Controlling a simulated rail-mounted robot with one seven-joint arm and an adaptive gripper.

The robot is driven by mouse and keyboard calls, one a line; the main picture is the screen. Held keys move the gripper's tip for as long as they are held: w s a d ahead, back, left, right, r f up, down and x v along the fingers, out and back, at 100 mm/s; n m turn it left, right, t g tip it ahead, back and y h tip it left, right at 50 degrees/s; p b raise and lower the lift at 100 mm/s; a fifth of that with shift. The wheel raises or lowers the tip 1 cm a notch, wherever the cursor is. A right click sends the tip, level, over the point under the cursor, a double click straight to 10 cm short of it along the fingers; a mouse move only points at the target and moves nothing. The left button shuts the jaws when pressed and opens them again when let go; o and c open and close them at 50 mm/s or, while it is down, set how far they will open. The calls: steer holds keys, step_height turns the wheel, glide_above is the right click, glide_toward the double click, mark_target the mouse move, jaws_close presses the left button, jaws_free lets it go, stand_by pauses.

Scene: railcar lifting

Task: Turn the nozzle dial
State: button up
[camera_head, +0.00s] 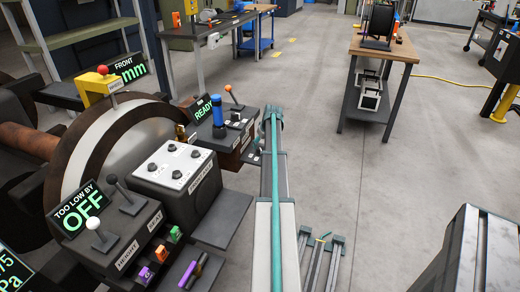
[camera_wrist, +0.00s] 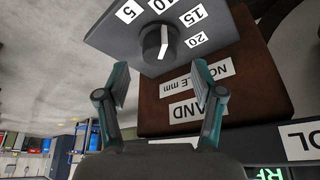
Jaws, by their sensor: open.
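The nozzle dial (camera_wrist: 154,43) is a round black knob with a white pointer bar, on a grey plate (camera_wrist: 112,36) marked 5, 10, 15 and 20. The plate adjoins a brown block with labels "NOZZLE mm" (camera_wrist: 195,78) and "SAND", which appear upside down in the wrist view. My gripper (camera_wrist: 160,76) is open and empty. Its two fingers point toward the dial, which shows beyond the gap between the tips, apart from both. In the head view my gripper (camera_head: 273,116) is at the far end of my arm; the dial cannot be made out there.
A wheel (camera_head: 110,140) stands behind. Open floor (camera_head: 345,190) lies to the right, before a wooden-topped table (camera_head: 385,48).

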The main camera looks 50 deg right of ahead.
mark_target(260, 148)
steer(key=shift+x, duration=2.35)
steer(key=c, duration=1.1)
steer(key=shift+c, duration=0.2)
steer(key=m+p, duration=0.1)
steer(key=m, duration=0.1)
steer(key=m+g+h+p, duration=0.1)
steer(key=m, duration=0.1)
steer(key=shift+r+m+h, duration=0.1)
steer(key=shift+m+h, duration=0.2)
steer(key=shift+m+g+h+p, duration=0.5)
steer(key=shift+m+g+p, duration=0.15)
steer(key=shift+m, duration=1.35)
